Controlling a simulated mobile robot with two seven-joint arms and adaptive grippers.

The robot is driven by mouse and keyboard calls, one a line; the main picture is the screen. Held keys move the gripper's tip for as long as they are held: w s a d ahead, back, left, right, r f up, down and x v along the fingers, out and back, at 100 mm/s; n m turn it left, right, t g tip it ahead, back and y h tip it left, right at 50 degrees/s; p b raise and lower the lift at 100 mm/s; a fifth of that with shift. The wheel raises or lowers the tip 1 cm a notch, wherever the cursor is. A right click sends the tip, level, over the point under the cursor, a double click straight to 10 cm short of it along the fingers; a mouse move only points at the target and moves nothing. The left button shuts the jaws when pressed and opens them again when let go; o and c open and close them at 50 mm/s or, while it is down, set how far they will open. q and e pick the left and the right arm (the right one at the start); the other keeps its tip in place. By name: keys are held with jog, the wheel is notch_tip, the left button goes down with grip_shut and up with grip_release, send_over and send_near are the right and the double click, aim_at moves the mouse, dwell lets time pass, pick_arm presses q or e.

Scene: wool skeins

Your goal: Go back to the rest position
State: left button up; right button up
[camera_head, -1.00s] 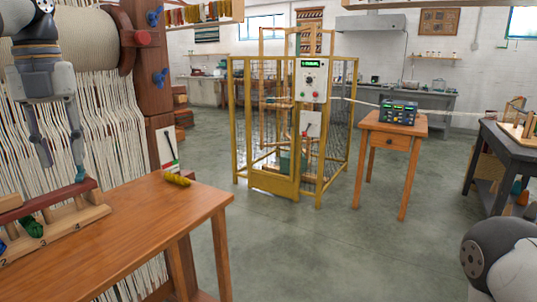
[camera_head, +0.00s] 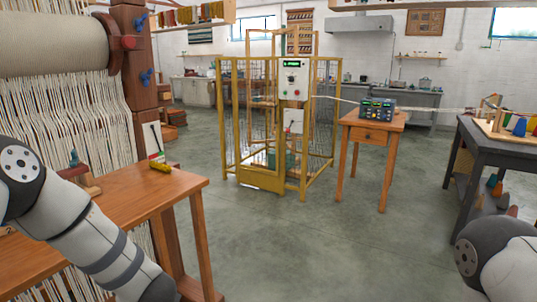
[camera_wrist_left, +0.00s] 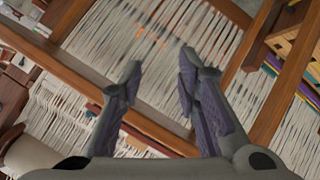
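My left gripper (camera_wrist_left: 165,95) shows in the left wrist view with its two fingers spread apart and nothing between them. Behind the fingers are the loom's pale warp threads and wooden beams. In the head view my left arm crosses the lower left, and its gripper is out of the picture. My right arm shows only as a rounded link at the lower right; its gripper is out of view. A yellow skein (camera_head: 160,166) lies on the wooden table (camera_head: 165,188). A wooden rack (camera_head: 88,184) on that table is mostly hidden behind my left arm.
The loom (camera_head: 60,100) stands close on the left. A yellow cage (camera_head: 262,184) stands mid-room, with a small table (camera_head: 370,134) carrying a control box (camera_head: 377,109) right of it. A dark bench (camera_head: 490,140) is at the right. The floor between is clear.

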pick_arm(q)
jog(key=s+d+f+m+g+h, duration=0.1)
jog(key=s+d+f+m+h, duration=0.3)
jog(key=s+f, duration=0.35)
jog(key=s+d+f+m+g+h, duration=0.15)
jog(key=s+d+f+m, duration=0.25)
jog(key=s+f+m, duration=0.4)
jog(key=s+d+m+g+h, duration=0.1)
jog(key=s+m+g, duration=0.1)
jog(key=s, duration=1)
jog(key=s+d+m+g+h, duration=0.2)
jog(key=s+m+g, duration=0.1)
jog(key=s, duration=0.9)
jog(key=shift+s+d+r+g, duration=0.15)
jog(key=shift+s+d+g, duration=0.15)
jog(key=shift+g, duration=0.45)
